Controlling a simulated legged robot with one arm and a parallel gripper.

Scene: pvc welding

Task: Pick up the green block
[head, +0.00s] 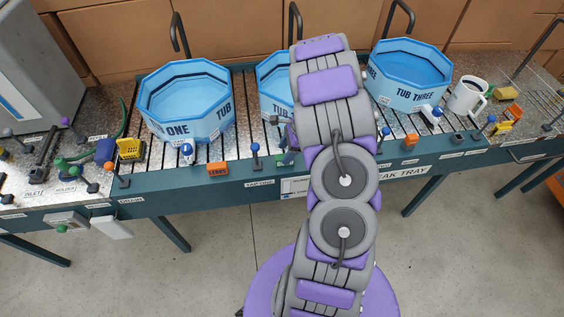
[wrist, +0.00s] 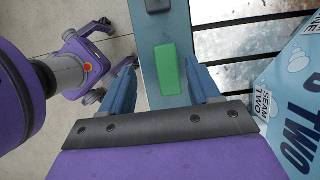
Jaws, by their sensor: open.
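The green block (wrist: 168,70) is a flat, oblong piece on the blue-grey front rail (wrist: 148,38) in the wrist view. My gripper (wrist: 161,72) is open, with one blue finger on each side of the block and a visible gap on both sides. I cannot tell how far the fingers are above the rail. In the head view my arm covers most of this spot; a small green patch shows at the arm's left edge, but I cannot tell if it is the block.
Tub two (wrist: 288,100) stands close on the right in the wrist view. Tub one (head: 186,101) and tub three (head: 408,75) stand on the slatted bench in the head view. Orange blocks (head: 217,169) and small knobbed levers (head: 254,155) line the bench's front edge.

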